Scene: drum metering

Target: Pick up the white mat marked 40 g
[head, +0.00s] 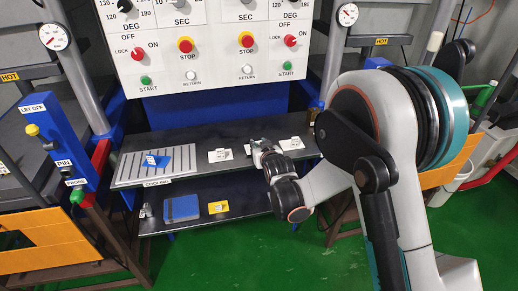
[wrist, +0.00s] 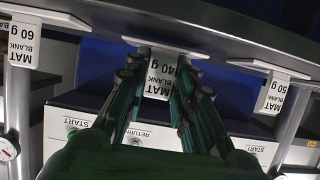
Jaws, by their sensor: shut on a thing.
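I cannot tell whether the mat is clear of the shelf. The mat marked 60 g (wrist: 20,45) is at left in the wrist view, and the mat marked 50 g (wrist: 272,92) at right.
In the head view white mats sit left (head: 220,155) and right (head: 292,143) of my gripper. A blue piece (head: 180,158) lies on the slatted cooling rack (head: 128,170). The lower shelf (head: 190,222) holds a blue block and a yellow tag. The control panel (head: 215,50) rises behind.

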